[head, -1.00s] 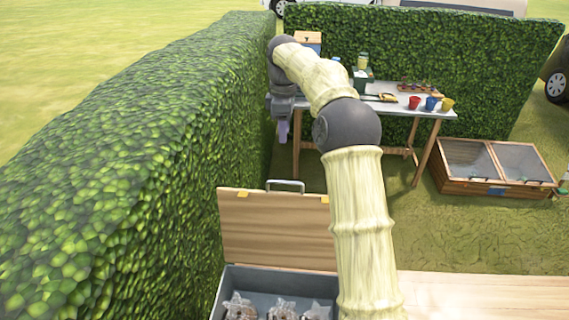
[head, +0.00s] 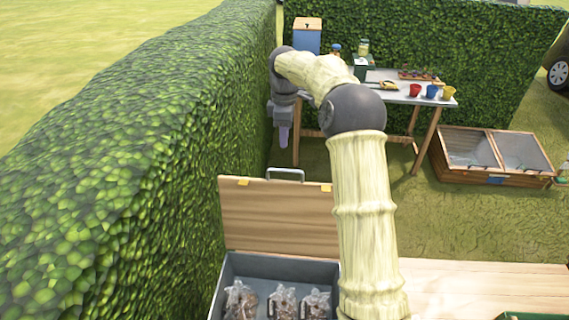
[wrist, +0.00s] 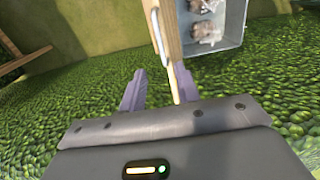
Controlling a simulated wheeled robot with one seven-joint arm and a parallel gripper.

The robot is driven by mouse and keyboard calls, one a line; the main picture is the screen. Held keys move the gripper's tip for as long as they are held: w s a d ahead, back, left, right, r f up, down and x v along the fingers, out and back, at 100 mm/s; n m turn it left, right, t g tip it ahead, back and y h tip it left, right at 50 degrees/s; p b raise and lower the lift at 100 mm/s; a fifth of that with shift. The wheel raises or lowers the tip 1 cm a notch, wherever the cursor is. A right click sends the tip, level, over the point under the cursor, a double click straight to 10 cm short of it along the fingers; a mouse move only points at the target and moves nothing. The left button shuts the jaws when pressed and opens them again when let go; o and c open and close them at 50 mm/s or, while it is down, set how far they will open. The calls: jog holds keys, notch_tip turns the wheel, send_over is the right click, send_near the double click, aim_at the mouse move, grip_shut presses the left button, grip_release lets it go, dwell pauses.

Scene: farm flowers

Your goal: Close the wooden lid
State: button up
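The wooden lid (head: 278,215) stands open, about upright, at the back of a grey box (head: 280,262). A metal handle (head: 286,173) sits on its top edge. In the wrist view the lid (wrist: 172,30) shows edge-on, with the handle (wrist: 157,35) on its left side and the grey box (wrist: 232,25) to the right. My gripper (head: 283,137) is beyond the lid and higher in the head view, beside the hedge. In the wrist view my gripper (wrist: 160,70) has its two purple fingers apart and nothing clearly held. The lid's edge lies near the right finger; contact cannot be told.
Several clear bags (head: 283,302) lie inside the box. A tall hedge (head: 110,160) runs close along the left. A wooden surface (head: 480,285) extends right of the box. A potting table (head: 385,90) and a cold frame (head: 490,152) stand behind.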

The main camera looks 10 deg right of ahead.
aim_at(284, 170)
jog(key=f+p, duration=0.3)
jog(key=f, duration=0.8)
jog(key=shift+s+f, duration=0.2)
jog(key=shift+a, duration=0.1)
grip_shut()
